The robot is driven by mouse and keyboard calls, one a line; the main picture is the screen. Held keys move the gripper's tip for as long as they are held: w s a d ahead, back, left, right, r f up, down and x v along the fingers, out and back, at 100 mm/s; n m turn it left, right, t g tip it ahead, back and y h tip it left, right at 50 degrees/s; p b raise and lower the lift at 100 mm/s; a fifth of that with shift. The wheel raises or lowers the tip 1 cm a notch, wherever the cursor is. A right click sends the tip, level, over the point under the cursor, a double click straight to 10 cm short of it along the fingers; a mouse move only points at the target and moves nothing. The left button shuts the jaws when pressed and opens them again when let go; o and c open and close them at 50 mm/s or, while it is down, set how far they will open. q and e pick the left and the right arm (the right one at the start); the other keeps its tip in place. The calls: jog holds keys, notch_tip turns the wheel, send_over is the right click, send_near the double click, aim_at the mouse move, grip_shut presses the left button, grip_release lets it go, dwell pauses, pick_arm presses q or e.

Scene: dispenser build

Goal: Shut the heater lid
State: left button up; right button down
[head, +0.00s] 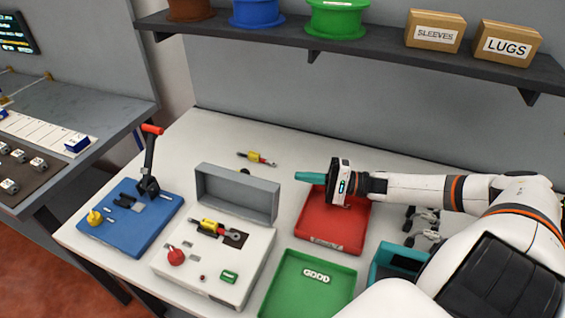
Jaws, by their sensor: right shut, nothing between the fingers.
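The heater (250,262) is a white box on the bench with a red knob and a green button on its front. Its grey lid (238,192) is open and stands up at the back of the box. A yellow-and-black piece (212,227) lies at the dark opening in the top of the heater. My right gripper (301,177) has teal fingers. It is shut and empty, pointing left, to the right of the lid and apart from it, over the back of the red tray. My left gripper is not in view.
A blue press (120,235) with a raised red-tipped lever stands left of the heater. The red tray (330,240) and the green GOOD tray (285,290) are to the right. A yellow-and-red piece (258,158) lies behind the lid. A shelf (380,62) runs above the bench.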

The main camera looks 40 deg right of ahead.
aim_at(264, 180)
jog(key=w+a+p, duration=0.1)
jog(key=a, duration=0.2)
jog(key=w+a+r+p, duration=0.1)
jog(key=w+a+p, duration=0.1)
jog(key=a, duration=0.1)
jog(key=w+a+r+p, duration=0.1)
jog(key=a, duration=0.3)
jog(key=shift+w+p, duration=0.2)
jog(key=shift+p, duration=0.15)
